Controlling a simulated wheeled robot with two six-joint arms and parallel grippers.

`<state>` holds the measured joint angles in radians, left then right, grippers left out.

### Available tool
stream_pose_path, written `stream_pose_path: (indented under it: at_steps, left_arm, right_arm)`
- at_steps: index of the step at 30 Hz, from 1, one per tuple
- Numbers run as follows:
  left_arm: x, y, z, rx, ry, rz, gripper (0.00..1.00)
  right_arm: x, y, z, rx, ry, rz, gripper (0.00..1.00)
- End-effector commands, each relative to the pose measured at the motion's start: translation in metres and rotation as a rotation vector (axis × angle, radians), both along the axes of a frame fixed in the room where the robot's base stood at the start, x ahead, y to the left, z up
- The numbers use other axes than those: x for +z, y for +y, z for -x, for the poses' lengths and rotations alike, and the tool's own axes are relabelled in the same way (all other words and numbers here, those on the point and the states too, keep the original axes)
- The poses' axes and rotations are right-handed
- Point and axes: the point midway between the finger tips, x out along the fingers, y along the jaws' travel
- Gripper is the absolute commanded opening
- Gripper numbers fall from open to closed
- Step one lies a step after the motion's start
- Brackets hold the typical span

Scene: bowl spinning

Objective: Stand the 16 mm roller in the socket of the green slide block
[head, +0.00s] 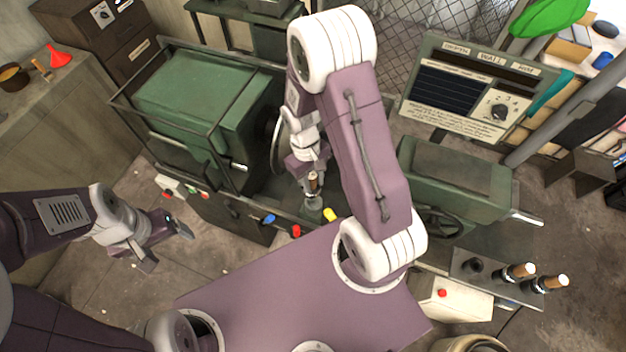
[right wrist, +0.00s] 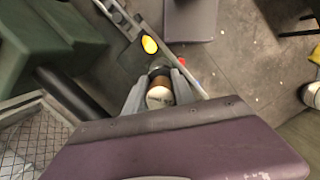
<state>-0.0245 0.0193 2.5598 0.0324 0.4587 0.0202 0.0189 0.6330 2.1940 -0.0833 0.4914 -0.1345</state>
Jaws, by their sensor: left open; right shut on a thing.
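My right gripper (head: 311,172) is shut on a roller (head: 313,182) with a tan, cork-like band and a pale end. It holds the roller upright, over or at the small grey-green slide block (head: 313,214) on the machine bed. In the right wrist view, the roller's pale end (right wrist: 159,97) shows between the fingers of the gripper (right wrist: 160,88). Whether its lower end is inside the socket cannot be told; the gripper and roller hide it. My left gripper (head: 184,230) is open and empty, off to the left, well away from the block.
Two similar rollers (head: 517,271) (head: 549,283) stand in a rack (head: 462,257) at right, beside a dark, seemingly empty holder (head: 474,265). A large green housing (head: 195,95) and a panel (head: 474,95) stand behind.

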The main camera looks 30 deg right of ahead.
Motion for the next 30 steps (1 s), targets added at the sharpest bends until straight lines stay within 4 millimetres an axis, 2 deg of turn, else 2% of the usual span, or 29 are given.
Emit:
stream_pose_path:
  at_steps: [1,3,13,30]
  left_arm:
    - [-0.010,0.000,0.000,0.000,0.000,0.000,0.79]
    - [-0.016,0.000,0.000,0.000,0.000,0.000,0.79]
    - [-0.037,0.000,0.000,0.000,0.000,0.000,0.79]
    - [-0.039,0.000,0.000,0.000,0.000,0.000,0.79]
  right_arm:
    - [-0.010,0.000,0.000,0.000,0.000,0.000,0.00]
    - [-0.017,0.000,0.000,0.000,0.000,0.000,0.00]
    - [-0.045,-0.001,0.000,-0.001,0.000,0.001,0.00]
    - [-0.050,0.000,-0.002,-0.001,-0.005,0.001,0.00]
